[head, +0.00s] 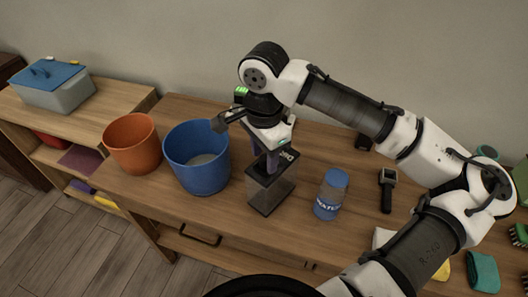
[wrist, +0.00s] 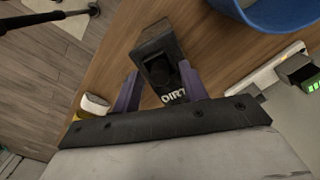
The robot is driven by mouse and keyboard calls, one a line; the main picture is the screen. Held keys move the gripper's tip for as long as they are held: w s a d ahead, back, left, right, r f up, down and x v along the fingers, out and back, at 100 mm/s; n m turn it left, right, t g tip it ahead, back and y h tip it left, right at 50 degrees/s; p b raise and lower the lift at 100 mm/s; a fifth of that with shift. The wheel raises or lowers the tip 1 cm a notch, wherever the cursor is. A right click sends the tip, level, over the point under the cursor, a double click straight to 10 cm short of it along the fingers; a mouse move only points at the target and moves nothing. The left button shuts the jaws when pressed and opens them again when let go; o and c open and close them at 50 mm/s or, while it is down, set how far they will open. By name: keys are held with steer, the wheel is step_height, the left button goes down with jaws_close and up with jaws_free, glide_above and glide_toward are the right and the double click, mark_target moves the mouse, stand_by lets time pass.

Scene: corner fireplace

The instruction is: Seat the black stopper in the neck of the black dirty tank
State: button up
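The black dirty tank (head: 265,193) stands upright on the wooden bench, a smoky see-through box with a dark top and a white label reading "DIRT". In the wrist view its dark top (wrist: 152,42) lies below my gripper. My gripper (head: 262,162) points down over the tank's top. In the wrist view, the purple fingers of my gripper (wrist: 159,72) are apart, one on each side of a small dark rounded shape, which looks like the black stopper (wrist: 159,73). Black on black hides whether the fingers touch it, and whether it sits in the neck.
A blue bucket (head: 198,178) and an orange pot (head: 132,146) stand left of the tank. A blue-capped bottle (head: 331,196) and a dark handheld device (head: 387,190) are to the right. A lidded bin (head: 52,94) sits far left.

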mark_target(264, 158)
step_height(264, 158, up, 12)
steer(key=b, duration=0.1)
steer(key=shift+r, duration=0.15)
stand_by(0.4)
stand_by(0.4)
